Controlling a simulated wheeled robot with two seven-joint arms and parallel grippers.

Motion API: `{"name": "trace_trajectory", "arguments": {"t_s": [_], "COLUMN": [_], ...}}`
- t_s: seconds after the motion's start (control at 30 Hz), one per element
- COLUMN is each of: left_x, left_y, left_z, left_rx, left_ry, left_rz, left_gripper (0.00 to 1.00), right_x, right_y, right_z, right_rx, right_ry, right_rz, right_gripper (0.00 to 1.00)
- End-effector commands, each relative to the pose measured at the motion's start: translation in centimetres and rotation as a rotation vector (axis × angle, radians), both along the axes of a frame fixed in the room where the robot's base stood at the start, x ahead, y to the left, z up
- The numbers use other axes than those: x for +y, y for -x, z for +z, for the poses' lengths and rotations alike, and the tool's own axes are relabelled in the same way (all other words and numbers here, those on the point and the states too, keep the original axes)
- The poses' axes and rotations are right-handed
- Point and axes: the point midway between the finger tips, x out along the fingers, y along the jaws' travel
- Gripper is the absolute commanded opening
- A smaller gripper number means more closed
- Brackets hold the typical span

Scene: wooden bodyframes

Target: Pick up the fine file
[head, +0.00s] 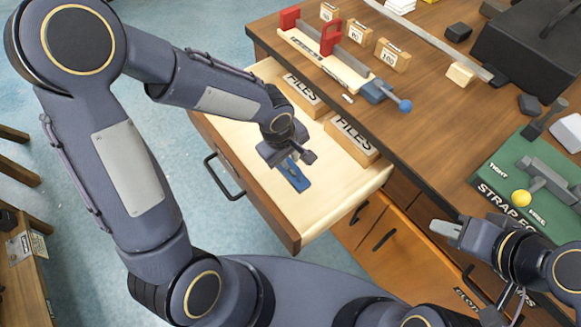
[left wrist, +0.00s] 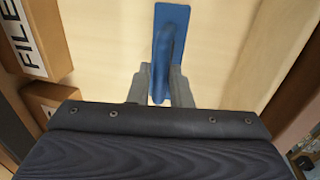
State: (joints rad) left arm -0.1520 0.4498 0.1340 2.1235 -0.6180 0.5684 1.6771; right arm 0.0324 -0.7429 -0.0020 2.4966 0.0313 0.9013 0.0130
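A blue flat tool with a raised handle ridge, which I take for the file (head: 296,179), lies on the pale floor of the open drawer. My left gripper (head: 288,162) reaches down into the drawer over it. In the left wrist view the fingers (left wrist: 161,78) of this gripper stand close on both sides of the blue handle (left wrist: 170,40), with no clear gap at the tips. The file's working face is hidden underneath. My right gripper (head: 447,228) is at the right, away from the drawer, and its finger gap does not show clearly.
The drawer (head: 222,150) holds wooden blocks labelled FILES (head: 352,137) along its back right side. The workbench (head: 430,120) beside it carries a red clamp tool (head: 330,38), numbered wooden blocks (head: 391,55) and a green board (head: 500,180).

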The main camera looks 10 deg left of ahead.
Motion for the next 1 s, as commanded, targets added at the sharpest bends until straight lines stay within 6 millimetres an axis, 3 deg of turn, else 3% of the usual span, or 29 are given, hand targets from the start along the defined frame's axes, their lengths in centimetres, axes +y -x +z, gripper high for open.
{"name": "trace_trajectory", "arguments": {"t_s": [0.2, 0.4, 0.57, 1.0], "left_x": [-0.2, -0.2, -0.2, -0.3], "left_y": [-0.3, -0.3, -0.3, -0.4], "left_z": [-2.1, -2.1, -2.1, -1.5], "left_rx": [0.001, -0.001, -0.001, -0.004], "left_ry": [-0.001, 0.000, 0.000, 0.000], "left_rz": [0.000, 0.000, 0.000, 0.000], "left_gripper": [0.18, 0.18, 0.00, 0.00], "right_x": [0.0, 0.0, 0.0, 0.0], "right_y": [0.0, 0.0, 0.0, 0.0], "right_z": [-0.2, -0.2, -0.2, -0.1], "right_rx": [0.000, 0.000, 0.000, 0.000], "right_ry": [0.000, 0.000, 0.000, 0.000], "right_rz": [0.000, 0.000, 0.000, 0.000], "right_gripper": [0.28, 0.28, 0.28, 0.28]}}
